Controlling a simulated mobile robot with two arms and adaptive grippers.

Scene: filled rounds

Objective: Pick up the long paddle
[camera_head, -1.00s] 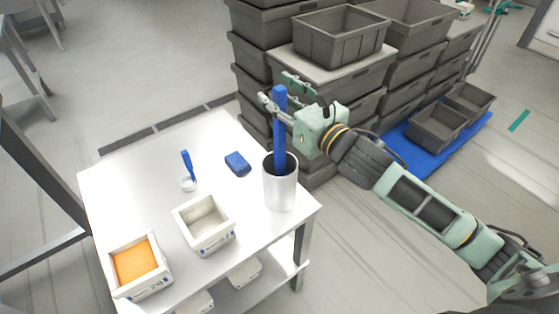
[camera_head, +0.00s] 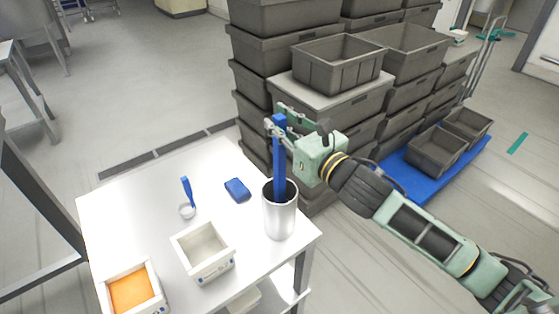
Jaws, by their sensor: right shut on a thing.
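The long blue paddle (camera_head: 279,165) stands nearly upright in a tall silver cup (camera_head: 279,218) near the right edge of the white table. Its lower end is hidden inside the cup. My right gripper (camera_head: 278,124) reaches in from the right and is shut on the paddle close to its top end, above the cup rim. My left gripper is not in view.
On the table (camera_head: 135,215) lie a blue sponge (camera_head: 237,190), a small blue-handled scoop (camera_head: 187,195), an empty white bin (camera_head: 204,250) and a bin with orange contents (camera_head: 132,290). Stacked grey crates (camera_head: 300,105) stand close behind my right gripper.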

